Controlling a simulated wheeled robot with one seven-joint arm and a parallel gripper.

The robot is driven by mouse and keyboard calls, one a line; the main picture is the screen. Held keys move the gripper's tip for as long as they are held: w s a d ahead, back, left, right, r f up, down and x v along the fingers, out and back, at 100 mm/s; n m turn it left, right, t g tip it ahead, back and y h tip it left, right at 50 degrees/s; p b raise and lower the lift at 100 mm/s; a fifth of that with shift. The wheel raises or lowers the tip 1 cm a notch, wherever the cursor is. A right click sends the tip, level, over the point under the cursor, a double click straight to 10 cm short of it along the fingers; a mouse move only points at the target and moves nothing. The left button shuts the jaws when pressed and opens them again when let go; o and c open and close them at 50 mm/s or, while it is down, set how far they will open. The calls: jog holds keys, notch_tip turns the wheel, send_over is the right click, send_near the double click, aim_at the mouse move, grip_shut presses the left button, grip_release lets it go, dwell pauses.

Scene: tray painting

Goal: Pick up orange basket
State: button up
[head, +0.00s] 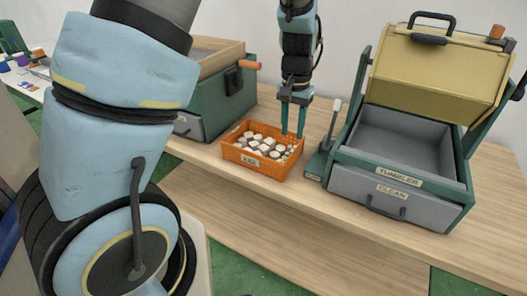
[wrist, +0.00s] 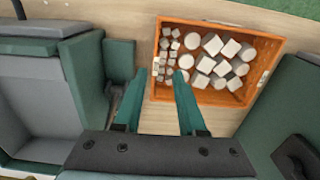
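The orange basket (head: 243,165) sits on the wooden table, upright and filled with several pale blocks and discs. My gripper (head: 294,134) points down at the basket's right rear side in the head view. In the wrist view the basket (wrist: 203,23) lies beyond the fingertips, and my gripper (wrist: 156,78) shows two teal fingers with a gap between them. The fingertips appear over or close to the basket's near wall. I cannot tell whether they touch it. Nothing is visibly held between them.
A green tumbler box (head: 345,156) with a raised yellow lid (head: 436,76) and grey drawer (head: 390,196) stands right of the basket. Another green box (head: 215,104) with a wooden top stands to the left. Bare table (head: 330,205) lies in front.

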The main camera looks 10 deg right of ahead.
send_over(292, 167)
jog(key=f, duration=0.3)
jog(key=f+p, duration=0.1)
jog(key=f, duration=0.1)
jog(key=shift+w+d+f, duration=0.15)
jog(key=shift+w, duration=0.2)
jog(key=shift+d+f+p, duration=0.1)
jog(key=shift+f+p, duration=0.9)
jog(key=shift+f, duration=1.85)
jog(key=shift+w, duration=0.1)
grip_shut()
